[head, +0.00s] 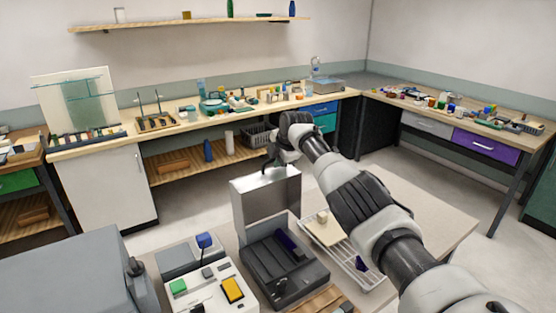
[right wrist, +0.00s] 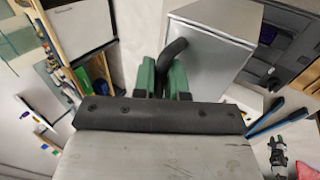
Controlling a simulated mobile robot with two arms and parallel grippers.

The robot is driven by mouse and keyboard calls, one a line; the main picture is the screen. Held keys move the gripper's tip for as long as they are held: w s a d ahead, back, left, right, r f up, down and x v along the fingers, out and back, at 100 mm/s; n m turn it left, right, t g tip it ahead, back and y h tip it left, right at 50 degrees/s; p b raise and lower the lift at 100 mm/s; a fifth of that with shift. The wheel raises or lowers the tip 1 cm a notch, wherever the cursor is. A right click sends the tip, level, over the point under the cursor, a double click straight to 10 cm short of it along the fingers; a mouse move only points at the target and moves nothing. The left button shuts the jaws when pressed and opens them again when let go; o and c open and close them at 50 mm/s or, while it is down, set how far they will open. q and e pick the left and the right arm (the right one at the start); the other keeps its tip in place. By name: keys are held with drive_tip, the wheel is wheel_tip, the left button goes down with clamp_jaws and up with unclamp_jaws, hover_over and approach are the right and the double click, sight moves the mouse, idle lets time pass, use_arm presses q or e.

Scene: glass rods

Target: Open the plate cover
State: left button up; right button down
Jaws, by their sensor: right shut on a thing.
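The plate cover (head: 268,207) is a grey metal lid standing about upright at the back of a dark tray-like base (head: 262,268). The base's inside is uncovered and holds a dark purple piece (head: 292,246). My right gripper (head: 270,166) is at the cover's top edge. In the right wrist view its green-padded fingers (right wrist: 163,80) are shut on the cover's dark curved handle (right wrist: 174,52), with the grey cover panel (right wrist: 212,55) behind it. The fingers partly hide the handle. My left gripper does not show in the head view.
Left of the base stands a device with green and yellow buttons (head: 210,292), and a large grey box (head: 70,280). Right of it a white rack (head: 350,262) lies under my right arm. Cluttered benches (head: 100,142) line the walls; floor between is clear.

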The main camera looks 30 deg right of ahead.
drive_tip(key=c, duration=1.2)
unclamp_jaws()
drive_tip(key=shift+f, duration=0.1)
drive_tip(key=shift+s+d+r+b, duration=0.1)
drive_tip(key=shift+s+r+b, duration=0.2)
drive_tip(key=shift+r, duration=0.2)
drive_tip(key=b+v, duration=0.3)
drive_tip(key=v, duration=0.6)
drive_tip(key=shift+s+r, duration=0.15)
drive_tip(key=shift+r, duration=0.25)
